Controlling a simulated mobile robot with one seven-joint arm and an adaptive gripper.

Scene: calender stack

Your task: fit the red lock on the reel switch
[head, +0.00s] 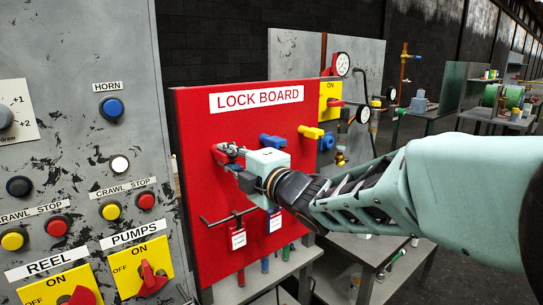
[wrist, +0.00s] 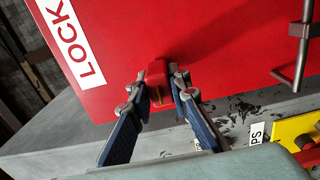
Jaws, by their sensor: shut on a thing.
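My gripper (head: 232,152) is at the red lock board (head: 200,116), at its upper left part. In the wrist view my gripper (wrist: 166,80) has its two fingers closed on the sides of a red lock (wrist: 157,78), which lies close against the board face. I cannot tell whether the lock still hangs on a peg. In the head view the lock hardly stands out from the red board. The reel switch (head: 60,289) is a yellow plate with a red knob at the lower left, well apart from my gripper and cut off by the picture's bottom edge.
The pumps switch (head: 140,267) is just right of the reel switch. A grey panel with buttons (head: 111,108) stands left. A grey table (head: 265,278) is below.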

